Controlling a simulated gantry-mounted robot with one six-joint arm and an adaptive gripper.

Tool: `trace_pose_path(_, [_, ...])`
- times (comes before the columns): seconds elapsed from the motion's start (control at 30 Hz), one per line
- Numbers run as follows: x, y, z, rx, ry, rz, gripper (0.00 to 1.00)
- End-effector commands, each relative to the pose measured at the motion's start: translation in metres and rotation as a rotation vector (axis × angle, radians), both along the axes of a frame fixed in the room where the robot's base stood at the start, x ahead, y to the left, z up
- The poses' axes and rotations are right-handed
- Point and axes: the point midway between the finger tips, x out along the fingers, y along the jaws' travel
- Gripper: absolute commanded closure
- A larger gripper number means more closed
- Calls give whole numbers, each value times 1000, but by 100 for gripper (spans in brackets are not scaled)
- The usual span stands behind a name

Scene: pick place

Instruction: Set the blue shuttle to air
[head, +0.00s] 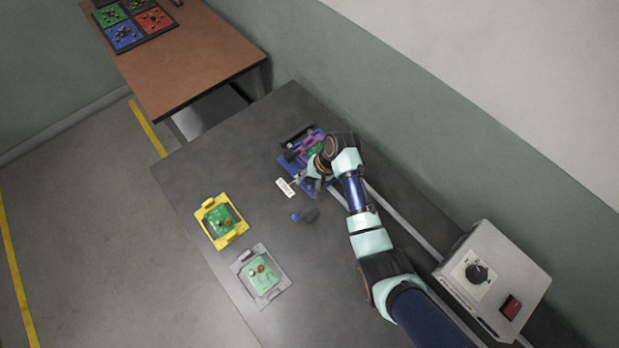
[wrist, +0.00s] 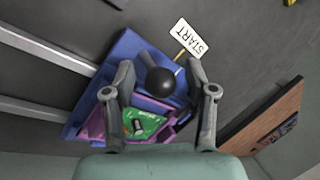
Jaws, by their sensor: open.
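The blue shuttle (head: 291,163) is a blue base near the far edge of the grey table. It bears a purple frame (head: 312,141) with a green board, which also shows in the wrist view (wrist: 137,126). A white START sign (head: 285,187) stands beside it; the wrist view shows its lettering (wrist: 188,38). My gripper (wrist: 160,76) is open above the blue base (wrist: 125,48). A round black knob (wrist: 160,81) shows between the fingers; contact cannot be told. My arm hides part of the shuttle in the head view.
A yellow frame (head: 205,213) and a grey frame (head: 240,270), each with a green board, lie at the table's left side. A small blue piece (head: 296,216) is near the middle. A control box (head: 508,268) with dial and red switch is at right. A brown table (head: 190,60) stands behind.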

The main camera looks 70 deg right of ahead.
Motion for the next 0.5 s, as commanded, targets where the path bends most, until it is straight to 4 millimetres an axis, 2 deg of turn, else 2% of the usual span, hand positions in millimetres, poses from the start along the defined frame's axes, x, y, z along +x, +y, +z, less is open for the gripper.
trace_pose_path(0.17, [0, 0, 0, 0, 0, 0, 44])
trace_pose_path(0.2, [0, 0, 0, 0, 0, 1, 47])
trace_pose_path(0.5, [0, 0, 0, 0, 0, 1, 97])
